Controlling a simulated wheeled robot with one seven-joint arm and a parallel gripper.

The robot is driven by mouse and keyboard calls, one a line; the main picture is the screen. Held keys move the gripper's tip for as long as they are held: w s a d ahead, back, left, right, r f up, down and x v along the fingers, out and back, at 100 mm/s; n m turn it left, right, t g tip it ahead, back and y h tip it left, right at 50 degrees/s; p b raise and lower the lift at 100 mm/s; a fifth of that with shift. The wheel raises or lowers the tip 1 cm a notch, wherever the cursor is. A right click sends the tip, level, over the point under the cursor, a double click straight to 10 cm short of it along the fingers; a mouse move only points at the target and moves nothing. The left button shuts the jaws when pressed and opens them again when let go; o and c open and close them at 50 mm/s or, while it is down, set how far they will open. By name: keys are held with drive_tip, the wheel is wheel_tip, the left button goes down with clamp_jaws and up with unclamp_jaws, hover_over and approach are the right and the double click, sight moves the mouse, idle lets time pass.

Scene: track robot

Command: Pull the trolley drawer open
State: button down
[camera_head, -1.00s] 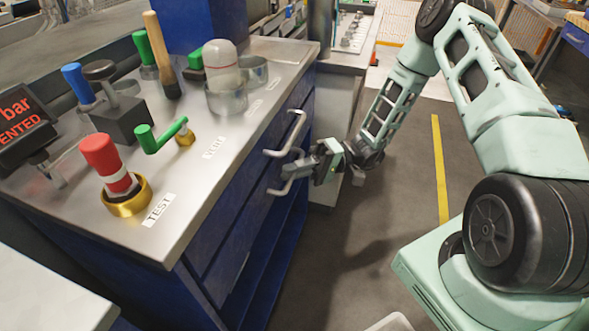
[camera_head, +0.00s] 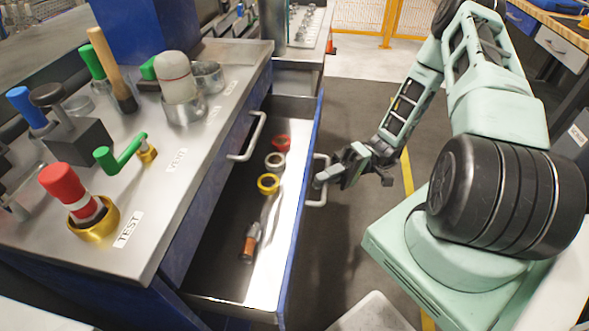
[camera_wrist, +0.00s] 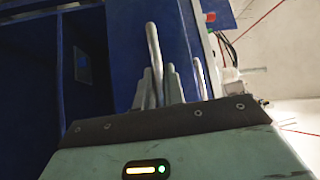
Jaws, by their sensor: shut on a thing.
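The trolley drawer (camera_head: 285,250) stands well out from the blue trolley (camera_head: 200,215), below its steel top. Inside the drawer lie a red ring (camera_head: 281,142), a grey ring (camera_head: 275,161), a yellow ring (camera_head: 268,183) and an orange-brown and dark piece (camera_head: 250,241). My gripper (camera_head: 322,180) is shut on the drawer's handle (camera_head: 319,203), on the outer side of the drawer front. In the wrist view, a pale handle bar (camera_wrist: 154,55) rises by the fingers (camera_wrist: 160,88); the exact grip is partly hidden.
The steel top (camera_head: 205,130) holds a red knob (camera_head: 68,182), a green lever (camera_head: 120,156), a pale-capped part (camera_head: 178,80) and other fittings. Another handle (camera_head: 249,137) sits on the trolley's side. Floor with a yellow line (camera_head: 407,172) lies right of the drawer.

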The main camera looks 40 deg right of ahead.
drive_tip(key=s+d, duration=0.4)
drive_tip(key=shift+s+d+p, duration=0.35)
drive_tip(key=shift+s+d, duration=0.05)
drive_tip(key=c, duration=1.8)
unclamp_jaws()
drive_tip(key=shift+o, duration=0.2)
drive_tip(key=d+f+b, duration=0.1)
drive_tip(key=d+f, duration=0.1)
drive_tip(key=d, duration=1.5)
drive_tip(key=shift+d+f, duration=0.15)
drive_tip(key=shift+f, duration=0.05)
drive_tip(key=shift+w, duration=0.1)
